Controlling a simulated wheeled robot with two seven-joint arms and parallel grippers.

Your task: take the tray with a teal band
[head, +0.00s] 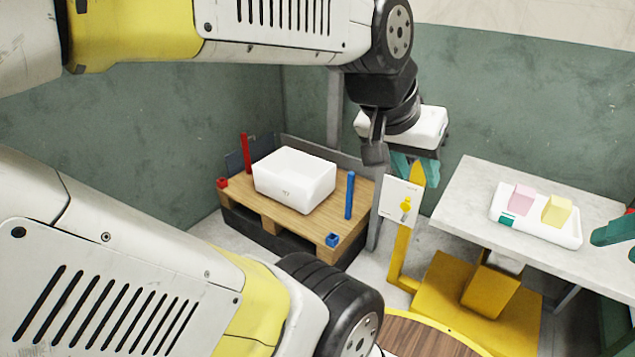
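A white tray (543,228) with a teal patch on its near left side lies on the grey table at the right. It holds a pink foam block (521,199) and a yellow foam block (557,210). My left gripper (416,168), with a white body and teal fingers, hangs above the sign on the yellow stand, left of and apart from the tray. Its fingers look apart, with yellow showing between them. A teal finger, apparently of my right gripper (614,231), shows at the right edge near the tray's right end. The rest of it is cut off.
A white box (295,180) sits on a wooden pallet (255,208) with red and blue posts. A yellow stand (404,248) with a white sign (400,202) stands between pallet and grey table (465,198). A round wooden top (420,338) shows at the bottom.

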